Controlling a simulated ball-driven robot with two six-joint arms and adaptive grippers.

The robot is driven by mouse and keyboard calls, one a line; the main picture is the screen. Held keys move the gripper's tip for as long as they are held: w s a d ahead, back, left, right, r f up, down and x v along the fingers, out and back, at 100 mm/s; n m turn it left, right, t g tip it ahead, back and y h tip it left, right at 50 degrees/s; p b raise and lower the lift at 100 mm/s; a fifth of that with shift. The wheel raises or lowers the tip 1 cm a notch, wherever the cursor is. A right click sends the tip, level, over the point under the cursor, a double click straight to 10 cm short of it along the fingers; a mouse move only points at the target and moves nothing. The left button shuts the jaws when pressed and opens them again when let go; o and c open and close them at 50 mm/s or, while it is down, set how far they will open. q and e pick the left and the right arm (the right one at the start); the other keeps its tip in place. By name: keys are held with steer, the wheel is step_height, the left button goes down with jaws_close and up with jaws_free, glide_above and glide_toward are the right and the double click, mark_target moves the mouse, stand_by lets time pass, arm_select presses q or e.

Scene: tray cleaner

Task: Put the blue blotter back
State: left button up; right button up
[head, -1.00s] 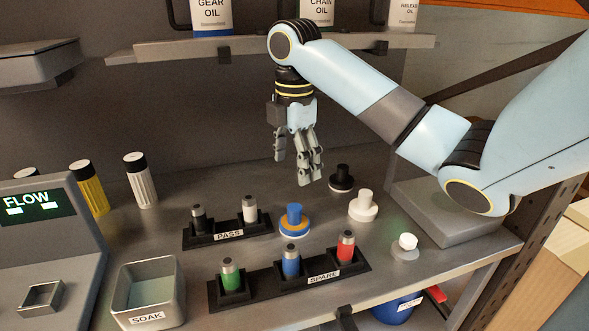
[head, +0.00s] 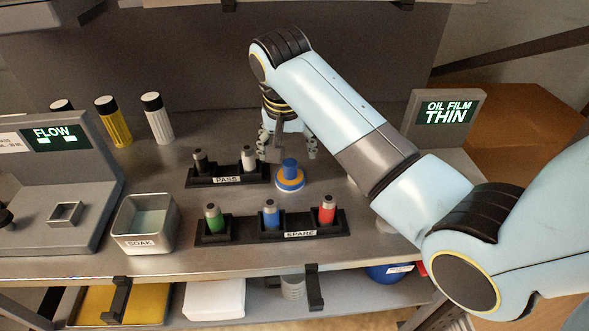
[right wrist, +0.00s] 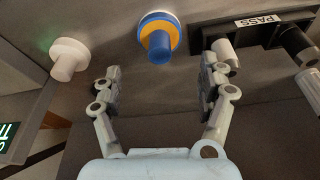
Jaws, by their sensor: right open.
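The blue blotter (head: 290,172) is a blue knob on a round base with an orange-yellow ring, standing upright on the bench right of the PASS rack (head: 203,182). It also shows in the right wrist view (right wrist: 157,40). My right gripper (head: 287,147) is open and points down just behind the blotter in the head view. In the right wrist view its fingers (right wrist: 160,78) are spread, with the blotter beyond and between them, apart from both. My left gripper is not in view.
The PASS rack holds a black and a white cylinder, close to one finger. The SPARE rack (head: 244,237) in front holds green, blue and red cylinders. A white knobbed piece (right wrist: 68,55) stands at the other side. A SOAK tub (head: 145,243) stands left.

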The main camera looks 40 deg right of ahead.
mark_target(289, 165)
steer(key=x, duration=0.3)
steer(key=shift+s+d, duration=0.1)
steer(key=shift+d+f, duration=0.15)
steer(key=shift+f, duration=0.45)
steer(key=x, duration=0.3)
steer(key=shift+f, duration=0.4)
steer(key=shift+w+f, duration=0.25)
steer(key=shift+f, duration=0.1)
steer(key=shift+c, duration=1.5)
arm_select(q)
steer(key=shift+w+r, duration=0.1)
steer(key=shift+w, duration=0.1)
arm_select(e)
steer(key=c, duration=0.8)
